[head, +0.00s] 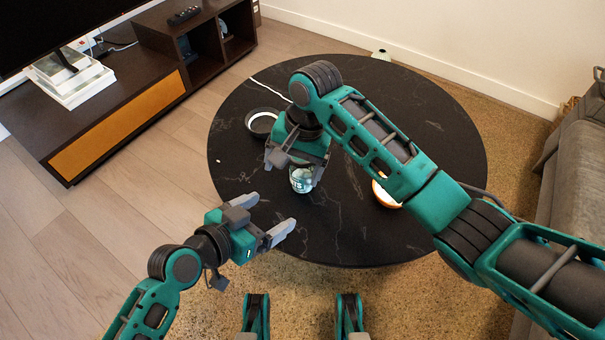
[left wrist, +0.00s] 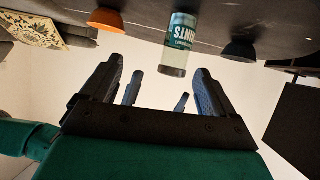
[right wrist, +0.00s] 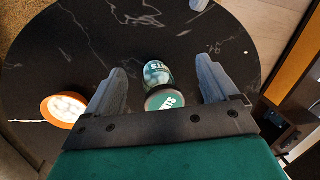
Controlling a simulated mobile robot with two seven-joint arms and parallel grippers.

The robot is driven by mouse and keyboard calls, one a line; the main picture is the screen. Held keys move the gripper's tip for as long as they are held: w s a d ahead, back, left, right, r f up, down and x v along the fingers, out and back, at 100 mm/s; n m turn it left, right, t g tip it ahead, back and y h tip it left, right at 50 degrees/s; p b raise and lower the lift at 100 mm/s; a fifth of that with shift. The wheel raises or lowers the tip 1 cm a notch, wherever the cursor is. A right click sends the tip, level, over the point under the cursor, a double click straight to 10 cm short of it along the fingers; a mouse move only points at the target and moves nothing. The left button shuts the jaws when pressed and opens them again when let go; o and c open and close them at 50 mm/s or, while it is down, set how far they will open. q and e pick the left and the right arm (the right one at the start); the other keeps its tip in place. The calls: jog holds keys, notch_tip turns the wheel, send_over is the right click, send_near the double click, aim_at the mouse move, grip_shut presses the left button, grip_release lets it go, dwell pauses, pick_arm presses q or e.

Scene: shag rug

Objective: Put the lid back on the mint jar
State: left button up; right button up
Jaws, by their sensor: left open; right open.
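The mint jar (head: 301,181) stands upright on the black round table, with a teal label and pale mints. Its dark-rimmed lid (right wrist: 165,101) with a green top sits on the jar's mouth and looks level. In the left wrist view, which is upside down, the jar (left wrist: 181,38) has the lid (left wrist: 172,71) at its top end. My right gripper (head: 298,165) is open above the jar, pointing down, with the lid between its fingers in the right wrist view. My left gripper (head: 268,216) is open and empty, near the table's front left edge, apart from the jar.
An orange bowl (head: 386,195) with pale contents stands right of the jar, partly behind my right arm. A dark bowl (head: 261,122) stands at the back left. The table (head: 445,130) is clear at the far right. A TV cabinet (head: 120,120) and sofa (head: 575,155) flank it.

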aim_at(296, 173)
jog(key=w+r+m, duration=0.1)
jog(key=w, duration=0.1)
jog(key=w+d+r+m+h, duration=0.1)
jog(key=w+r, duration=0.1)
jog(key=w+r+m+h, duration=0.1)
jog(key=w+r, duration=0.1)
jog(key=shift+d, duration=0.2)
jog(key=shift+w+d+r+m, duration=0.15)
jog(key=shift+w+r+m, duration=0.15)
jog(key=shift+w+r, duration=0.05)
pick_arm(q)
jog(key=w, duration=0.1)
jog(key=w+t, duration=0.2)
jog(key=shift+w+a+f+n, duration=0.25)
jog(key=shift+w+a+n, duration=0.05)
jog(key=x, duration=1.3)
jog(key=shift+w+r, duration=0.1)
jog(key=shift+r, duration=0.05)
jog(key=shift+c, duration=0.3)
